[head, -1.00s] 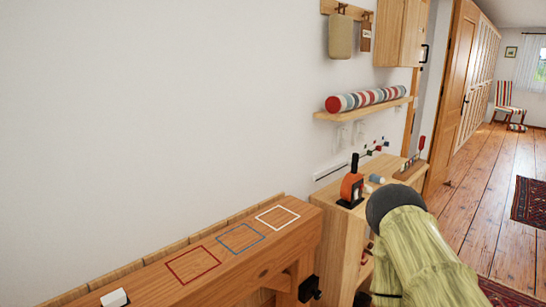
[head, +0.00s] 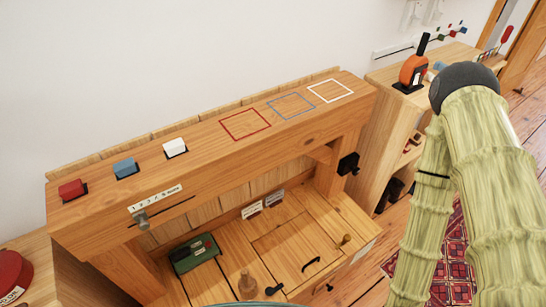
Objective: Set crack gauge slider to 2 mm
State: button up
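The crack gauge is on the front face of the timber beam (head: 240,165). It has a white scale label (head: 155,198) with small numbers, too small to read surely. The grey slider knob (head: 142,221) sticks out at the slot's left end, under the label's left part. Its exact reading cannot be told. My arm stands at the right of the head view, apart from the beam. My gripper is not in view.
On the beam's top are red (head: 72,190), blue (head: 125,168) and white (head: 175,148) blocks, and red, blue and white outlined squares. Below is a wooden surface with a green device (head: 195,253) and pegs. A black fitting (head: 348,163) juts from the beam's right end.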

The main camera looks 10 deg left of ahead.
aim_at(140, 217)
jog(key=u, duration=1.5)
